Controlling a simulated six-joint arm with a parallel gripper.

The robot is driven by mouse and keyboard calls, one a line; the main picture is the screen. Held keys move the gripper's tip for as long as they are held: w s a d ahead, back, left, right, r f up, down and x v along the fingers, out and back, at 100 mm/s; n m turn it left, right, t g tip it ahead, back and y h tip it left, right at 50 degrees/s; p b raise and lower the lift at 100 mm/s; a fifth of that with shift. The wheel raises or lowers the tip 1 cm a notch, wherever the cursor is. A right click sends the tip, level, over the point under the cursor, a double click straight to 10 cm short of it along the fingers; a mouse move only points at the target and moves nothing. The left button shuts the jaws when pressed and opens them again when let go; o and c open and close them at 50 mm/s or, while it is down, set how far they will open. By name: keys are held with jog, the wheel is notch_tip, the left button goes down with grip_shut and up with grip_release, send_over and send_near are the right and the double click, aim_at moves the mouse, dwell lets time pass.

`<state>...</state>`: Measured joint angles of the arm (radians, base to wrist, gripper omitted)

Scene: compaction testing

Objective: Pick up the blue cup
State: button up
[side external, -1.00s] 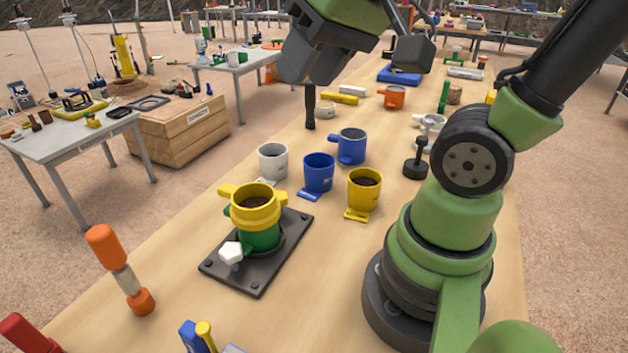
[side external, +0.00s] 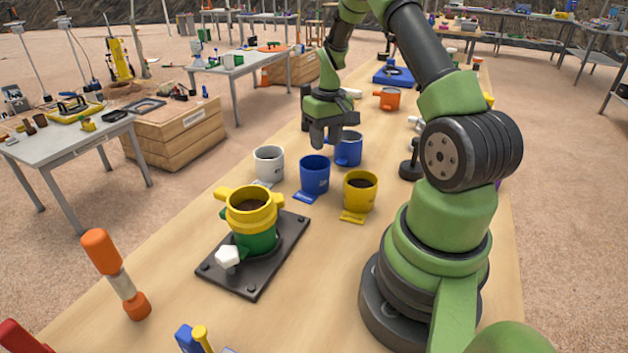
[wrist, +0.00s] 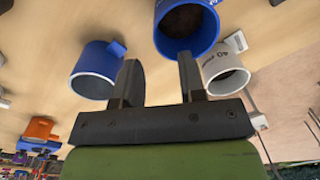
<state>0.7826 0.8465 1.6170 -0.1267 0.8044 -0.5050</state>
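Two blue cups stand on the wooden table. The front blue cup (side external: 314,180) has brown material inside, seen in the wrist view (wrist: 187,48), and a blue tag at its foot. The back blue cup (side external: 350,150) is partly hidden by my gripper in the side view; it shows at the left in the wrist view (wrist: 92,70). My gripper (side external: 327,143) is open and empty, fingers pointing down above and just behind the front cup. In the wrist view the fingers (wrist: 160,75) are apart, with the front cup beyond them and the back cup beside the left finger.
A white cup (side external: 268,165) stands left of the front blue cup, and a yellow cup (side external: 359,192) right of it. A yellow-and-green mold (side external: 255,240) sits on a dark plate nearer the camera. An orange cup (side external: 390,98) is farther back.

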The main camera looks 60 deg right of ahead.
aim_at(324, 167)
notch_tip(324, 167, down, 3)
jog(key=shift+a+f, duration=0.15)
jog(key=shift+f, duration=0.05)
jog(key=f, duration=0.5)
jog(key=shift+s+a+f, duration=0.15)
jog(key=shift+s+a, duration=0.05)
jog(key=shift+s, duration=0.05)
grip_shut()
